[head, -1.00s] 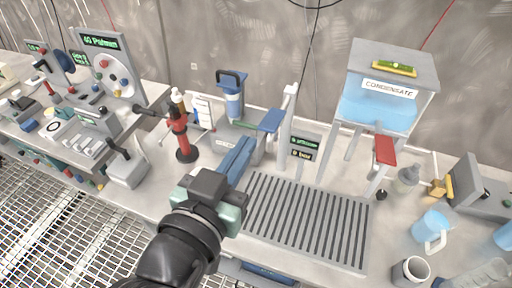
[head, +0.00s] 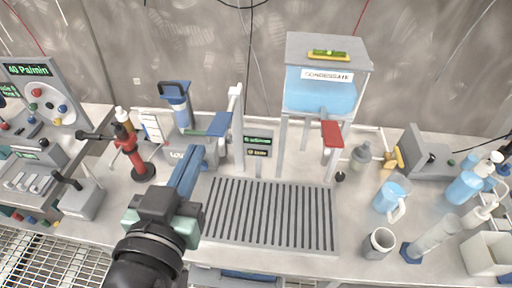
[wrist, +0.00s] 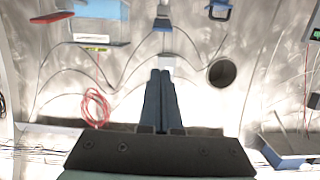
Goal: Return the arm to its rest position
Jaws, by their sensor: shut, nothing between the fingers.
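My gripper (head: 188,170) has long blue fingers and reaches out over the workbench, left of the slotted drain grate (head: 270,214). Its fingers lie side by side with nothing between them. In the wrist view my gripper (wrist: 160,80) points toward the wall, its two blue fingers together. No object is held. My black and teal wrist shows at the lower left of the head view.
A tank labelled CONDENSATE (head: 320,88) stands behind the grate. A red stand (head: 134,150) is to the left. A blue jug (head: 389,196) and a grey mug (head: 378,243) stand to the right. A control panel (head: 40,92) is at far left.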

